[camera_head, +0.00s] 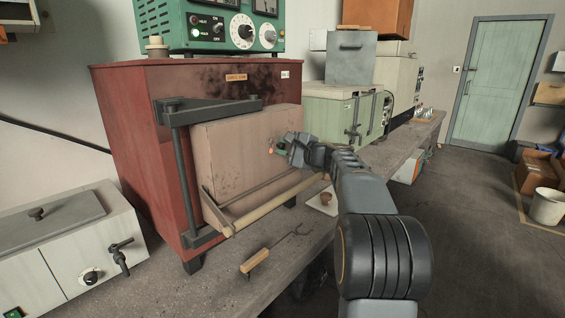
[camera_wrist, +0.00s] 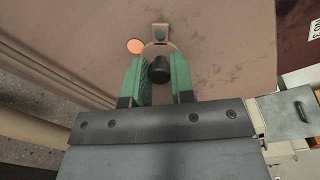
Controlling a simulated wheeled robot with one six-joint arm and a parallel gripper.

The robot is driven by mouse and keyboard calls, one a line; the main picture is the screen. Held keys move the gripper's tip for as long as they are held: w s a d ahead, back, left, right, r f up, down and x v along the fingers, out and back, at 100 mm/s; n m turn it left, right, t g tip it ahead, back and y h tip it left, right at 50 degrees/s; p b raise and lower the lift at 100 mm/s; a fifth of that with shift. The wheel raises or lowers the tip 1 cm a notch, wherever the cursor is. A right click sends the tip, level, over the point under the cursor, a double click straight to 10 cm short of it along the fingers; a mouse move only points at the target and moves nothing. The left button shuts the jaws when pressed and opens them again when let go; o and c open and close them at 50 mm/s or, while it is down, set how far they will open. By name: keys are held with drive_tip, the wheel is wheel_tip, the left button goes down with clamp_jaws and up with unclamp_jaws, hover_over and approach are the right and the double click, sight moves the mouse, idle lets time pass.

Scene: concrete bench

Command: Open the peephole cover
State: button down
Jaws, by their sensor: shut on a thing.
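The furnace door (camera_head: 235,160) is a thick, pale pinkish-brown block on the front of the red furnace (camera_head: 135,130). My gripper (camera_head: 283,152) is at the door's face. In the wrist view its green fingers (camera_wrist: 160,75) are shut on the black knob (camera_wrist: 159,70) of the peephole cover (camera_wrist: 160,45). The cover's mount (camera_wrist: 160,31) shows beyond the knob. The round peephole (camera_wrist: 136,46) glows orange beside the cover, to its left, and looks uncovered. A small orange spot of it (camera_head: 271,152) also shows in the head view. The fingers hide part of the cover.
A dark hinge frame (camera_head: 180,165) and a wooden-coloured bar (camera_head: 270,203) flank the door. A wooden-handled hook (camera_head: 257,260) lies on the bench (camera_head: 215,285) below. A pale green cabinet (camera_head: 335,115) stands to the right. The floor at right is mostly open.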

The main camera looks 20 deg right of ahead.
drive_tip(key=shift+w+d+r+n+b, duration=0.1)
drive_tip(key=shift+r+n+b, duration=0.15)
drive_tip(key=shift+n+b, duration=0.75)
drive_tip(key=shift+s+d+r+n+b, duration=0.1)
drive_tip(key=shift+r+n+b, duration=0.2)
drive_tip(key=shift+n+b, duration=0.65)
drive_tip(key=shift+w+r+n+b, duration=0.1)
drive_tip(key=shift+r+n+b, duration=0.15)
drive_tip(key=shift+n+b, duration=0.75)
drive_tip(key=shift+r+n+p, duration=0.1)
drive_tip(key=shift+n+p, duration=0.2)
drive_tip(key=shift+n, duration=0.05)
drive_tip(key=c, duration=1)
unclamp_jaws()
drive_tip(key=v, duration=1.3)
drive_tip(key=shift+s, duration=0.45)
